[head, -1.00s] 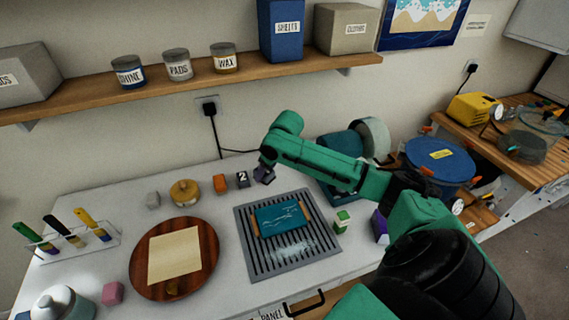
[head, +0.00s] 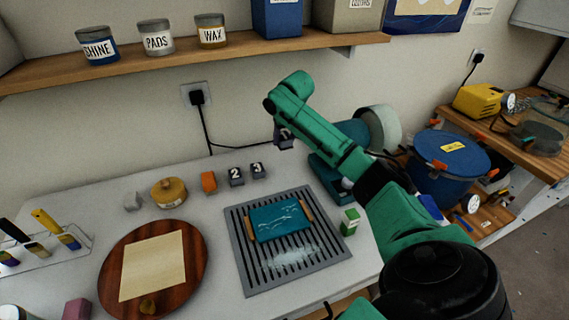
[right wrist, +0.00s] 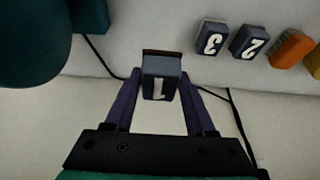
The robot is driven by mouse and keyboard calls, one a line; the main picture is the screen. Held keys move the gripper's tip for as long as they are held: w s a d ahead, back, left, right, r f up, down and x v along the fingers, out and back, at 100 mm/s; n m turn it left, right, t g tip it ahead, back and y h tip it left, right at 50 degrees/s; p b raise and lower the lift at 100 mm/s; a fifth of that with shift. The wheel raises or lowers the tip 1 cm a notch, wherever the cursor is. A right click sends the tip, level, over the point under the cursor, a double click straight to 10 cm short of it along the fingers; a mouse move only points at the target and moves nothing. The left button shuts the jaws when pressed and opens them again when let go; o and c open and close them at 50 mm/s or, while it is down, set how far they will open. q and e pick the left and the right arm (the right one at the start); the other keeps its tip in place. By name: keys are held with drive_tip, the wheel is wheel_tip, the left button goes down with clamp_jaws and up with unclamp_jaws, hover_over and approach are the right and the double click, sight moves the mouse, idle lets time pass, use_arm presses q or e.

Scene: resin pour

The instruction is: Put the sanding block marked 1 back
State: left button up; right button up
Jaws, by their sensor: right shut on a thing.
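My right gripper (head: 284,138) is shut on the sanding block marked 1 (right wrist: 160,82). In the right wrist view the block sits between the two fingertips, its white 1 facing the camera. In the head view the gripper is raised above the back of the white table, right of the other blocks. Sanding block 2 (head: 236,177) and sanding block 3 (head: 258,170) stand side by side near the back edge. They also show in the right wrist view, block 3 (right wrist: 211,38) nearer the gripper than block 2 (right wrist: 249,42). My left gripper is not in view.
A slotted grey tray (head: 240,268) holds a teal panel (head: 278,222). A green-and-white block (head: 350,221) stands right of it. A blue lidded bucket (head: 446,163) is further right. A shelf (head: 180,62) runs above.

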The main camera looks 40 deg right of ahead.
sight(283, 169)
wheel_tip(283, 169, down, 11)
drive_tip(key=shift+f+p, duration=0.1)
drive_tip(key=shift+p, duration=0.6)
drive_tip(key=o, duration=1.3)
drive_tip(key=b+v, duration=0.1)
drive_tip(key=v, duration=1.1)
drive_tip(key=shift+a, duration=0.1)
